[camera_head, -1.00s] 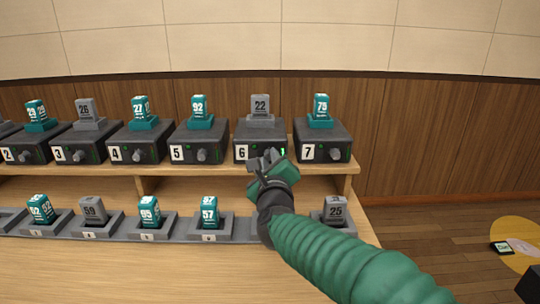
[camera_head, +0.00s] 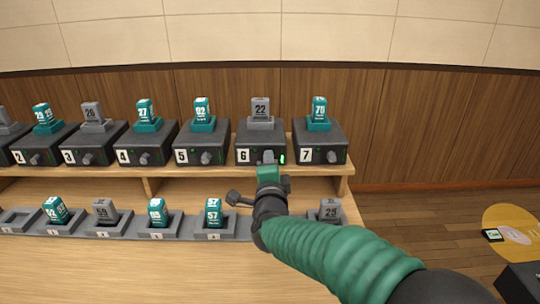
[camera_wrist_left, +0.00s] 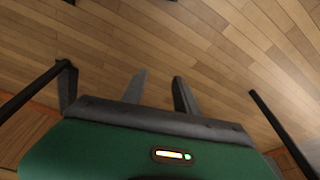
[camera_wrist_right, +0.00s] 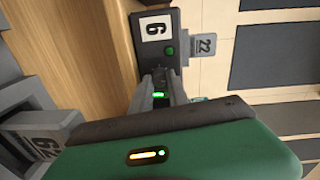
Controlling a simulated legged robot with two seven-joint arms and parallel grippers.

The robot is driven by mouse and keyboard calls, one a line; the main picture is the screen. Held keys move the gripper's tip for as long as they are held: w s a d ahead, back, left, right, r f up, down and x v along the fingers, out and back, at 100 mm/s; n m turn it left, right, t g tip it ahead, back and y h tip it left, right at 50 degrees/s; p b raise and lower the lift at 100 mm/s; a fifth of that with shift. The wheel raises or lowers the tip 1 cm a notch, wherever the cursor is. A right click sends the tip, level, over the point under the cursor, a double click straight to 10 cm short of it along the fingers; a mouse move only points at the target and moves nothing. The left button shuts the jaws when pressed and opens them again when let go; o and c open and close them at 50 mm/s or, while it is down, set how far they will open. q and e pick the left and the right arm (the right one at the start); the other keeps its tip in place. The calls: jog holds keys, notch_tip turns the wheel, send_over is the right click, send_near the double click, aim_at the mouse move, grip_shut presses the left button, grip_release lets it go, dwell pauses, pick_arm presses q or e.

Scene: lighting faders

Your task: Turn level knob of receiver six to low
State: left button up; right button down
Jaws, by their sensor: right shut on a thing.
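Receiver six (camera_head: 246,140) is a dark box on the shelf, with a white "6" label and a grey pack marked 22 (camera_head: 260,109) in its top. My right gripper (camera_head: 268,157) is at its front face, shut on the level knob, which the fingers mostly hide. A green light bar (camera_head: 283,158) shows just right of the fingers. In the right wrist view, receiver six (camera_wrist_right: 150,50) appears turned sideways, with a green light beside its label. My left gripper (camera_wrist_left: 160,88) shows only in its wrist view, fingers apart and empty above the wooden floor.
Receiver seven (camera_head: 334,140) stands close on the right and receiver five (camera_head: 190,140) on the left. Below is a row of grey docks with packs, including a teal pack marked 57 (camera_head: 213,211).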

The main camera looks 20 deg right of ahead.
jog(key=n+p, duration=0.6)
jog(key=n, duration=0.2)
jog(key=n+p, duration=0.6)
jog(key=n, duration=0.2)
jog(key=f+n+p, duration=0.1)
jog(key=n+p, duration=0.5)
jog(key=n, duration=0.3)
jog(key=shift+s+a+t+h+p, duration=0.1)
jog(key=shift+a+t+h+p, duration=0.1)
jog(key=shift+t+h+p, duration=0.15)
jog(key=c, duration=1.3)
grip_release()
jog(key=shift+c, duration=0.2)
jog(key=shift+o, duration=0.3)
jog(key=shift+r, duration=0.15)
